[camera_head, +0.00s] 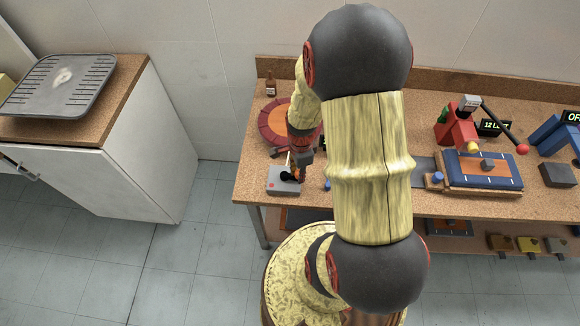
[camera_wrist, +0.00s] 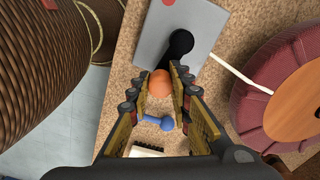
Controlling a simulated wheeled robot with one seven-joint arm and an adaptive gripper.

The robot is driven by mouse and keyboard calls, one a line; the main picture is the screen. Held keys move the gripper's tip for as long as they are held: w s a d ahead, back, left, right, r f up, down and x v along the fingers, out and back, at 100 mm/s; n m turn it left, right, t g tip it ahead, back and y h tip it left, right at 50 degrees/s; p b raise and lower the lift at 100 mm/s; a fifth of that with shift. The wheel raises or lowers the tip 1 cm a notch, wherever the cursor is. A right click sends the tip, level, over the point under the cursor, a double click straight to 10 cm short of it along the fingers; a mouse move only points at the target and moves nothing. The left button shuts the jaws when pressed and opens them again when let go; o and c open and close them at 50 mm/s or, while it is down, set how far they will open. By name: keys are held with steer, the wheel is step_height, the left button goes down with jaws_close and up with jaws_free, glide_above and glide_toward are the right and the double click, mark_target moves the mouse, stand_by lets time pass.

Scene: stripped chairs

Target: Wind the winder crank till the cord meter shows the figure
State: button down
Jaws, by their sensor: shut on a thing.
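The winder is a grey box (camera_head: 282,186) on the bench's left front. Its black crank (camera_wrist: 180,45) carries an orange ball knob (camera_wrist: 160,83). My gripper (camera_head: 297,172) is over the box; in the wrist view (camera_wrist: 162,86) its fingers close around the knob from both sides.
A small blue piece (camera_wrist: 152,121) lies on the bench near the winder. A brown bottle (camera_head: 270,85) stands behind the reel. To the right are a red press-like device with a lever (camera_head: 456,128), a blue padded board (camera_head: 482,168) and a sign (camera_head: 494,128).

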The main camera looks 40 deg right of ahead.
steer(key=shift+s+a+m, duration=0.1)
steer(key=shift+a+m, duration=0.15)
steer(key=shift+m, duration=0.35)
steer(key=m, duration=0.1)
steer(key=a+m, duration=0.1)
steer(key=m, duration=0.1)
steer(key=shift+s+a+m+p, duration=0.15)
steer(key=shift+a+m+p, duration=0.15)
steer(key=shift+p, duration=0.05)
stand_by(0.7)
steer(key=c, duration=0.7)
jaws_free()
steer(key=shift+o, duration=0.3)
